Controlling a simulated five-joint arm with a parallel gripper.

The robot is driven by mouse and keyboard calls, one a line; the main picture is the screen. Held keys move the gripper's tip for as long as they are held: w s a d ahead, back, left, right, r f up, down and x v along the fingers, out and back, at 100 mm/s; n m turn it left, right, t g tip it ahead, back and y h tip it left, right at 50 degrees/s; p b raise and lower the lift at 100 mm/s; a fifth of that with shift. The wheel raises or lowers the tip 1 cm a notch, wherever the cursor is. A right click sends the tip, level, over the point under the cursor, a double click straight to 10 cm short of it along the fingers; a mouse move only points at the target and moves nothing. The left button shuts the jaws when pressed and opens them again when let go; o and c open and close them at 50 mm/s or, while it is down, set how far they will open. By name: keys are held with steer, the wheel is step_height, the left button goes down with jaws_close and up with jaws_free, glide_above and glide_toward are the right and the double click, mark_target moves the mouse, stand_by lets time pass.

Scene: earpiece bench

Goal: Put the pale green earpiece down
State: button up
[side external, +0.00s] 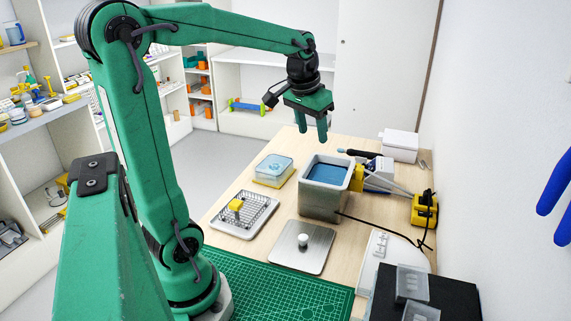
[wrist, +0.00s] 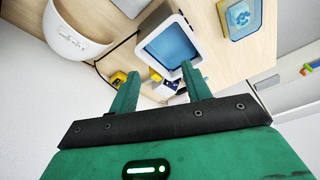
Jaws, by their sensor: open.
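I cannot make out a pale green earpiece in either view. My gripper (side external: 313,128) hangs high above the back of the bench, with its two green fingers apart. In the wrist view my gripper (wrist: 160,76) is open, and nothing shows between the fingertips. The grey bath (side external: 320,208) with blue liquid (side external: 325,173) stands below the gripper; it also shows in the wrist view (wrist: 168,45) beyond the fingers. A white tray with a wire rack (side external: 255,212) lies left of the bath, with a small yellow piece (side external: 236,205) on it.
A metal lid with a knob (side external: 303,255) lies in front. A yellow device (side external: 424,210) with a black cable stands at right. A green cutting mat (side external: 275,291) lies at the near side.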

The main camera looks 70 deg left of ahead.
steer(key=s+d+f+m+t+h, duration=0.1)
steer(key=s+d+f+m+t, duration=0.1)
steer(key=s+d, duration=1)
steer(key=shift+s+d+f+m+t, duration=0.15)
steer(key=shift+d+m+t, duration=0.25)
steer(key=shift+d+m, duration=0.5)
